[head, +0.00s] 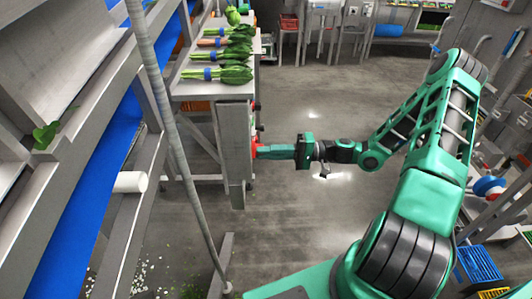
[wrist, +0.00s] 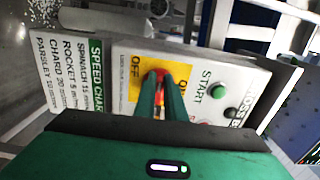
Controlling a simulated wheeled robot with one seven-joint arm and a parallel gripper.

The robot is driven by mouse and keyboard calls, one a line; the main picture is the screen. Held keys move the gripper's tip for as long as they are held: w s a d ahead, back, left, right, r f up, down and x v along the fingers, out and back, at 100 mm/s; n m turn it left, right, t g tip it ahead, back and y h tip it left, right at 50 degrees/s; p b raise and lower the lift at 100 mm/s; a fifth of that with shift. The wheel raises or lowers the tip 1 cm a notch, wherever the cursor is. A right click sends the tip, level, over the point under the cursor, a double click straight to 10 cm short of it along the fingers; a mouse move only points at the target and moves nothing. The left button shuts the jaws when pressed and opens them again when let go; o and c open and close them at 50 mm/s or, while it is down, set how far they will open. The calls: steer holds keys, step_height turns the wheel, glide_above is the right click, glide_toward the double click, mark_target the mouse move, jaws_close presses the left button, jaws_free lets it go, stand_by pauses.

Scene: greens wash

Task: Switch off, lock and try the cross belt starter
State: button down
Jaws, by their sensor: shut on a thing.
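Which way the handle points I cannot tell. In the head view my gripper (head: 267,151) reaches the red switch (head: 255,147) at the grey post.
A speed chart (wrist: 85,70) stands left of the panel. In the head view, bunched greens (head: 222,73) lie on a bench just behind the post, and a blue belt (head: 100,160) runs at left. Open floor (head: 310,235) lies below my arm.

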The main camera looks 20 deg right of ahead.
steer(key=c, duration=1.8)
jaws_free()
steer(key=shift+d+f, duration=0.1)
steer(key=v, duration=1)
steer(key=shift+d, duration=0.4)
